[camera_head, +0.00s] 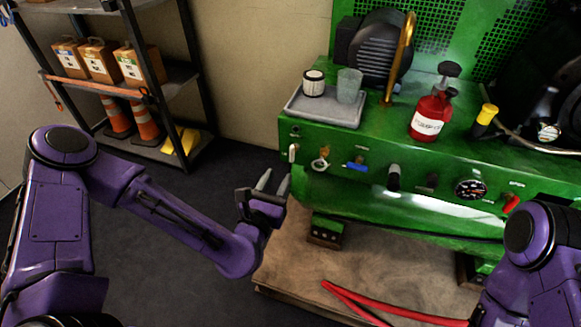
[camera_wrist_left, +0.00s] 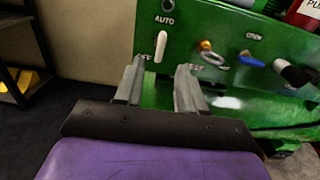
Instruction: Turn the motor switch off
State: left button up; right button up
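The motor switch looks to be the white lever (camera_head: 293,152) at the left end of the green machine's front panel. It also shows in the left wrist view (camera_wrist_left: 161,46), standing nearly upright below the word AUTO, with a partly hidden label at its lower left. My left gripper (camera_head: 273,183) is open, its two grey fingers apart and empty. It is in front of the panel, below and left of the lever. In the left wrist view the lever shows between and just beyond the fingertips (camera_wrist_left: 160,72); contact is not visible. My right gripper is out of view.
Right of the switch are a brass key-like part (camera_head: 320,160), a blue handle (camera_head: 356,164), a gauge (camera_head: 471,189) and a red lever (camera_head: 511,204). A grey tray (camera_head: 325,115) and a red bottle (camera_head: 428,118) stand on top. A shelf (camera_head: 165,80) is at left.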

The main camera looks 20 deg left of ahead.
aim_at(291, 155)
pick_arm(q)
jog(key=w, duration=0.9)
jog(key=shift+w+d, duration=0.1)
jog(key=shift+d, duration=0.15)
grip_shut()
